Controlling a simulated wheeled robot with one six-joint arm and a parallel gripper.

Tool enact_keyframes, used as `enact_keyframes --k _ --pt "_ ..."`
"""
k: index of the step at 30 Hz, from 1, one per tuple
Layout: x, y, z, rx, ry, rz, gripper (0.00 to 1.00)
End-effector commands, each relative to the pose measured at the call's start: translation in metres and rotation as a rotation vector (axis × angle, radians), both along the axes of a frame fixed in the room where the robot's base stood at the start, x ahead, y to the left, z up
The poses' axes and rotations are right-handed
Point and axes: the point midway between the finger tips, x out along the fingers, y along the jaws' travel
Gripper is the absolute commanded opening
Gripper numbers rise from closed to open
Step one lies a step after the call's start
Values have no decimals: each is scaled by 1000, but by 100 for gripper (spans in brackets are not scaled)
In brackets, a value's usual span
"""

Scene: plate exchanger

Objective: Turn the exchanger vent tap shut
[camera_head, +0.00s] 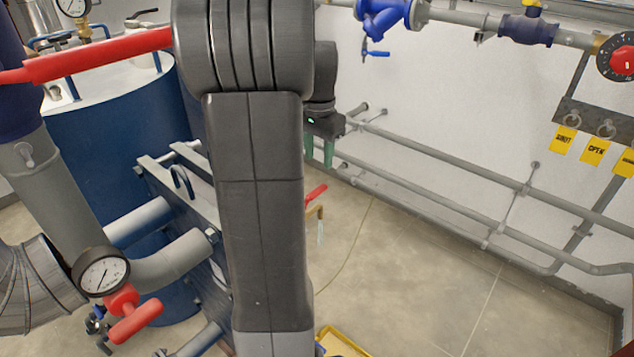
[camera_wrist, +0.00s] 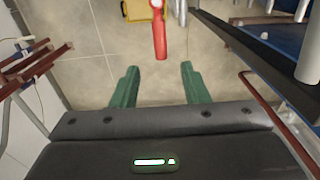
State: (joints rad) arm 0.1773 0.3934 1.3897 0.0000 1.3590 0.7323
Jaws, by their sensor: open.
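A tap with a red lever handle (camera_head: 316,194) and a brass-coloured body stands beside the plate exchanger (camera_head: 150,172), just right of my arm. It looks like the vent tap; a pale tag hangs below it. In the wrist view the red handle (camera_wrist: 159,36) points down the picture toward the gap between my fingertips. My gripper (camera_head: 319,152) has green fingers and is above the handle in the head view. In the wrist view my gripper (camera_wrist: 158,80) is open and empty, its fingers apart and not touching the handle. My arm hides much of the exchanger.
Grey pipes (camera_head: 440,160) run along the wall behind my gripper. A large red lever (camera_head: 100,55) and a gauge with a red handle (camera_head: 135,320) are at left. A blue tank (camera_head: 110,130) stands behind the exchanger. The floor at right is clear.

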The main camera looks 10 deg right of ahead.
Motion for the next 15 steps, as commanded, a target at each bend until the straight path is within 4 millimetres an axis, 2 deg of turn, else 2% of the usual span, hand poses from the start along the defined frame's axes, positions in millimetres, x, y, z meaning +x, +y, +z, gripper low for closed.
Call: enact_keyframes --k 1,6,12,15 --pt "-1 0 -13 1 6 1 41" --pt "-1 0 -49 1 6 1 41" --pt "0 0 -78 1 2 1 41" --pt "-1 0 -86 0 1 2 41"
